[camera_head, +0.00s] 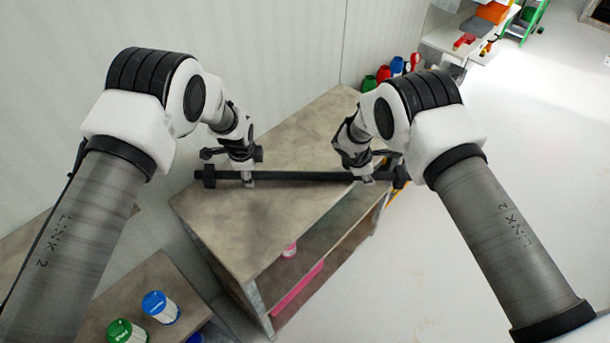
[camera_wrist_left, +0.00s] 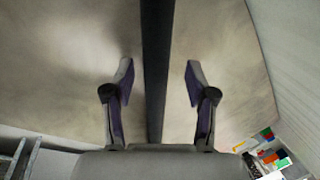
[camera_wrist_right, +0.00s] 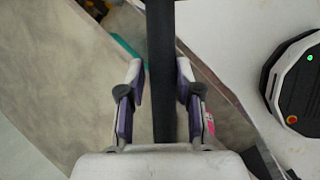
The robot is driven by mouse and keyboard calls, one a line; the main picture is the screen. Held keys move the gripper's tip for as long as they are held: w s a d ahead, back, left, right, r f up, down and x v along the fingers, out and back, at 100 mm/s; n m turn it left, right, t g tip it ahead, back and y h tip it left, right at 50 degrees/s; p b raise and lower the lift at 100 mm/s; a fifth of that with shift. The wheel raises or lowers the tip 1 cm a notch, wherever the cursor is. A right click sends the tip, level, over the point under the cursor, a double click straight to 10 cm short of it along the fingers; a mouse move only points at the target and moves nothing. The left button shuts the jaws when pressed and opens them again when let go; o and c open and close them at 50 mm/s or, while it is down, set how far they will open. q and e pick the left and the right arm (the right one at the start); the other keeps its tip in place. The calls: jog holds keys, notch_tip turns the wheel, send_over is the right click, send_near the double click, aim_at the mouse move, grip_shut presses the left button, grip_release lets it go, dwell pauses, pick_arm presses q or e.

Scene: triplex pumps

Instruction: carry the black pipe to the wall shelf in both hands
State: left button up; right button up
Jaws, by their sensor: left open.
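The black pipe (camera_head: 290,176) lies level across the top of a brown cabinet, with a dark collar at each end. My left gripper (camera_head: 249,178) is above its left part. In the left wrist view the open fingers (camera_wrist_left: 158,80) stand on either side of the pipe (camera_wrist_left: 157,40), with a gap on both sides. My right gripper (camera_head: 364,176) is at the right part of the pipe. In the right wrist view its fingers (camera_wrist_right: 160,80) stand close on both sides of the pipe (camera_wrist_right: 161,30); whether they press on it I cannot tell. No wall shelf is identifiable.
The cabinet top (camera_head: 250,225) is otherwise bare in front. Its open side holds a pink item (camera_head: 298,290). Blue and green jars (camera_head: 160,307) stand at lower left. Coloured bottles (camera_head: 383,74) stand behind my right arm. A pale wall is behind; the floor at right is open.

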pick_arm(q)
jog(key=shift+s+d+f, duration=0.1)
jog(key=shift+s+f, duration=0.15)
jog(key=shift+f, duration=0.2)
pick_arm(e)
jog(key=shift+s+d+f, duration=0.3)
jog(key=shift+d+f, duration=0.15)
jog(key=shift+d, duration=0.1)
pick_arm(q)
jog(key=shift+w+f, duration=0.25)
jog(key=shift+w, duration=0.05)
pick_arm(e)
jog(key=shift+w+f, duration=0.25)
jog(key=shift+w, duration=0.05)
pick_arm(q)
jog(key=shift+c, duration=1.4)
pick_arm(e)
jog(key=shift+c, duration=1.4)
pick_arm(q)
jog(key=c, duration=0.5)
pick_arm(e)
grip_shut()
pick_arm(q)
jog(key=shift+s+r, duration=0.1)
grip_shut()
pick_arm(e)
jog(key=shift+r, duration=0.15)
